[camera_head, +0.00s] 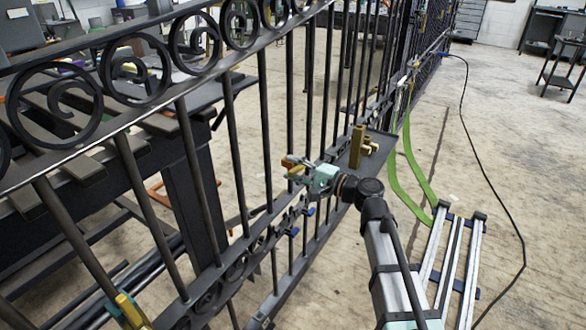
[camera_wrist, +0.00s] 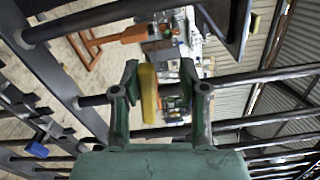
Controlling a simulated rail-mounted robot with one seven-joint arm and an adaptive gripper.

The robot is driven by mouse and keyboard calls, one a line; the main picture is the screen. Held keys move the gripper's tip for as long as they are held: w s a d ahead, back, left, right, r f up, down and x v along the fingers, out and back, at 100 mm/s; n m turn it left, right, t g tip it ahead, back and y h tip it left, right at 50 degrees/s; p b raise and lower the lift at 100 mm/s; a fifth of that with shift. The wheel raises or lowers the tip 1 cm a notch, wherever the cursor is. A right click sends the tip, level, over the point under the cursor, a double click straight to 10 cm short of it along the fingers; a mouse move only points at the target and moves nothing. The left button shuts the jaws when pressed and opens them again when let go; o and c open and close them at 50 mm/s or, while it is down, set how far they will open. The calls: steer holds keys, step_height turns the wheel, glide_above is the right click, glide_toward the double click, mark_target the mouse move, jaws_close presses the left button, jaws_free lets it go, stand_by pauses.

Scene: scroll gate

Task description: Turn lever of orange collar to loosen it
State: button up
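My gripper (camera_head: 302,171) is at the gate's bars in the head view. Its two fingers (camera_wrist: 160,80) stand apart in the wrist view, so it is open. A yellow lever (camera_wrist: 148,95) stands upright between them, close to the left finger with a clear gap to the right one. Contact with the left finger cannot be told. In the head view the yellow lever (camera_head: 296,171) shows at the fingertips, beside a small orange part (camera_head: 287,163) that looks like the collar.
Dark gate bars (camera_head: 240,150) stand close around my gripper. A dark shelf (camera_head: 380,150) with a brass-coloured block (camera_head: 357,147) is just right of it. Blue-handled parts (camera_head: 293,231) sit lower on the gate. Green straps (camera_head: 408,170) and a cable (camera_head: 465,110) lie to the right.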

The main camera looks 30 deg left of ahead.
steer(key=d, duration=1.1)
steer(key=shift+s+d, duration=0.25)
steer(key=shift+d, duration=0.05)
